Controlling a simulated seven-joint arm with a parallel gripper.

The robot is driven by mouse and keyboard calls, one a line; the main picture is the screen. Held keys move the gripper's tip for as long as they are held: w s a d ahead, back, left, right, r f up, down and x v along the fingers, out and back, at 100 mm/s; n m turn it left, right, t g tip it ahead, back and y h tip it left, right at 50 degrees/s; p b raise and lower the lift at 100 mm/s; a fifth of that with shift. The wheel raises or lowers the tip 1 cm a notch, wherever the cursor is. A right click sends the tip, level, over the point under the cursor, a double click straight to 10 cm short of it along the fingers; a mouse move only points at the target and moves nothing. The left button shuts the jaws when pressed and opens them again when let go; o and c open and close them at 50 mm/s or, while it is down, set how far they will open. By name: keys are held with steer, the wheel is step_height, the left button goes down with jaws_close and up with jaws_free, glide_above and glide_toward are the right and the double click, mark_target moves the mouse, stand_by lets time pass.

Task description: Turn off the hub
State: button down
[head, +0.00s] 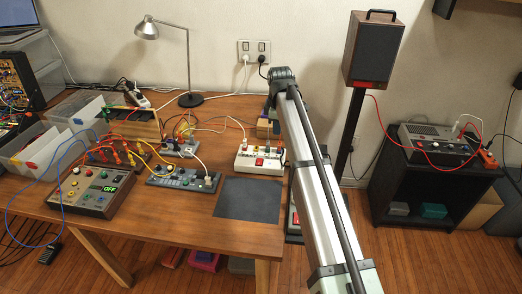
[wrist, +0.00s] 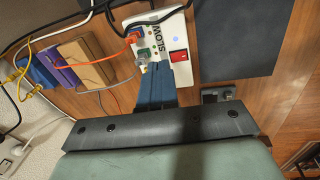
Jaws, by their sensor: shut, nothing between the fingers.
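A white box (wrist: 163,17) marked "SLOW" lies under my gripper in the wrist view; no label reading "hub" is legible. It has a red rocker switch (wrist: 179,57), a small bluish light and an orange plug (wrist: 133,38). In the head view the white box (head: 246,161) stands at the right part of the table. My gripper (wrist: 154,80) has its blue fingers together and empty. In the wrist view their tips overlap the box's near end, left of the red switch; contact cannot be told. My arm hides most of the gripper in the head view.
A dark mat (head: 249,198) lies in front of the white box. A grey strip (head: 184,180) and a control box (head: 95,192) showing "OFF" stand to the left. Cables cross the table. A lamp (head: 189,98) stands behind.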

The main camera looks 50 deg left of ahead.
steer(key=g, duration=0.1)
steer(key=s+a+g+y, duration=0.1)
steer(key=s+g, duration=0.1)
steer(key=shift+s+a+r+n+y, duration=0.25)
steer(key=shift+a+r+n+y, duration=0.05)
steer(key=shift+n, duration=0.1)
glide_above(259, 159)
steer(key=d, duration=0.1)
steer(key=f, duration=1.1)
steer(key=shift+w+f, duration=0.2)
steer(key=shift+f, duration=1.1)
steer(key=shift+w+a, duration=0.1)
